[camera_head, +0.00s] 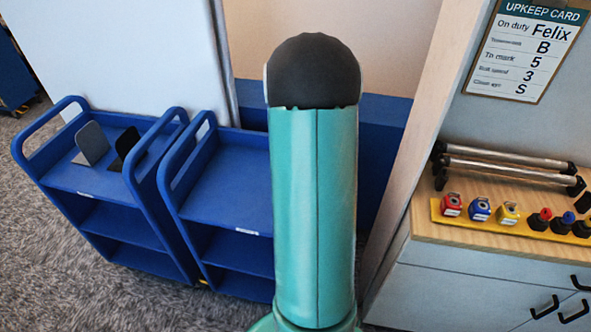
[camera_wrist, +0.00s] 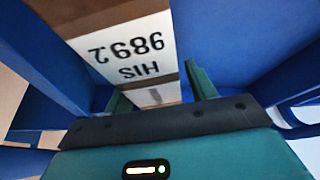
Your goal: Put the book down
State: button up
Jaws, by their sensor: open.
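In the head view my arm's green link fills the middle, and neither the book nor my gripper shows.
Two blue carts (camera_head: 215,185) stand at left in the head view; the left one (camera_head: 75,180) holds a grey bookend (camera_head: 92,143) and a black one (camera_head: 127,146). At right, a wood-topped cabinet (camera_head: 480,232) carries rollers (camera_head: 510,163) and small coloured parts (camera_head: 480,209) under a card (camera_head: 525,45).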

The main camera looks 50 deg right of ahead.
jog(key=v, duration=1.2)
jog(key=shift+r, duration=0.1)
jog(key=w+a+r+n+t+y, duration=0.1)
jog(key=w+a+r+n, duration=0.2)
jog(key=a, duration=0.6)
jog(key=w+a+r+n+y, duration=0.1)
jog(key=w+a+r, duration=0.1)
jog(key=a+r, duration=0.55)
jog(key=s+a+r+n, duration=0.1)
jog(key=s+a, duration=0.2)
jog(key=a, duration=0.4)
jog(key=s+a+r+n+y, duration=0.1)
jog(key=s+a+n, duration=0.1)
jog(key=a, duration=0.5)
jog(key=s+a+r+n+t, duration=0.1)
jog(key=s+a, duration=0.2)
jog(key=a, duration=0.5)
jog(key=shift+s+n, duration=0.35)
jog(key=shift+n, duration=0.05)
jog(key=shift+r, duration=0.1)
jog(key=c, duration=0.4)
jog(key=shift+c, duration=0.2)
